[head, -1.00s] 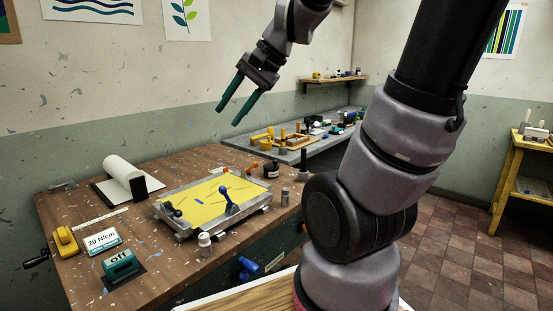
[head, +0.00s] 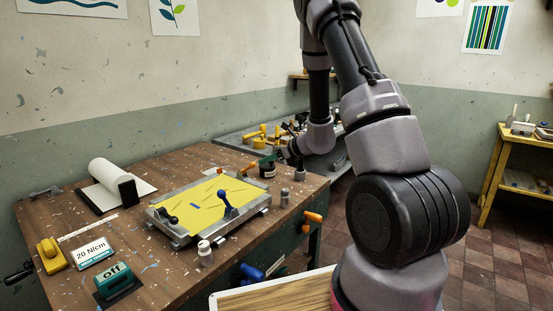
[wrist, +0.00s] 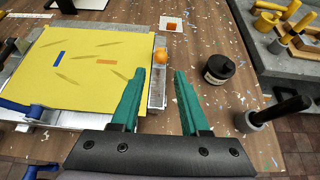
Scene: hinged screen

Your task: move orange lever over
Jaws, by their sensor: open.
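The orange lever shows in the wrist view as a round orange knob (wrist: 160,55) at the right edge of the yellow screen's metal frame (wrist: 157,88). In the head view, a small orange spot (head: 249,167) at the frame's far right corner appears to be the same knob. My gripper (wrist: 158,75) is open and empty. Its two teal fingers point toward the knob, which lies just beyond the fingertips and between their lines. I cannot tell the height gap. The yellow screen (head: 203,202) lies flat.
A dark jar (wrist: 218,69) stands right of my fingers, with a black-handled tool (wrist: 275,112) beyond it. A blue lever (head: 228,205) rises from the frame's near side. An orange handle (head: 313,216) juts from the bench's side.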

